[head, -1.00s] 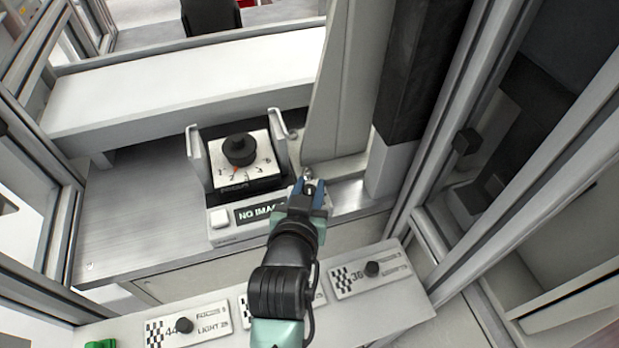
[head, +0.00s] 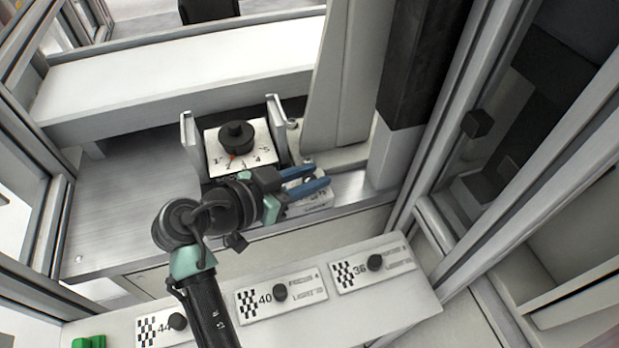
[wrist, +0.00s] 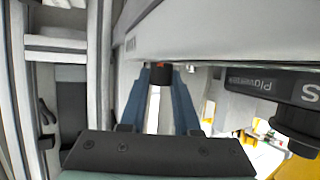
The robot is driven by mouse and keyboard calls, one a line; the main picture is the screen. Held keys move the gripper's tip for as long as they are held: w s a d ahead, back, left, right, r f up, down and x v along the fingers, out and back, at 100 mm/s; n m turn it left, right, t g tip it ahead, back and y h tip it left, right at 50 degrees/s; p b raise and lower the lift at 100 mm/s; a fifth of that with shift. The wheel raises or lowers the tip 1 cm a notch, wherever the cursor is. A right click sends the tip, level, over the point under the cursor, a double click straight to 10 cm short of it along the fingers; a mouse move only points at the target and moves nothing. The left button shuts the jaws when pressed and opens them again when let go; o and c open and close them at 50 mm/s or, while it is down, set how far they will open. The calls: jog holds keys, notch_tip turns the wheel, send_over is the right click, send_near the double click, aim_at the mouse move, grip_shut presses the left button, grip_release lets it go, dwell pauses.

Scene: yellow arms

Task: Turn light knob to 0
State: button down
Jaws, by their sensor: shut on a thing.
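A dark round knob-like part with a red mark (wrist: 161,74) sits between the fingertips of my gripper in the wrist view, below a grey housing. My gripper (head: 320,176) has two blue fingers pointing right in the head view, at the right front of the device. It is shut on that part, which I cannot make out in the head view. A larger black knob (head: 236,137) stands on a white dial plate (head: 213,149) numbered 1 to 5. This knob also shows at the right in the wrist view (wrist: 295,127), apart from the fingers. My wrist covers the device's front.
A white front ledge (head: 410,290) carries cards with checkered patterns and black knobs (head: 375,262). A grey column (head: 345,80) stands behind my gripper, with a frame post (head: 430,200) to the right. The metal worktop is clear at left (head: 110,220).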

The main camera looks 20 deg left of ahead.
jog(key=shift+f+m+g, duration=0.1)
jog(key=shift+m+g, duration=0.2)
jog(key=c, duration=0.6)
grip_release()
jog(key=shift+h, duration=0.3)
jog(key=v, duration=1.3)
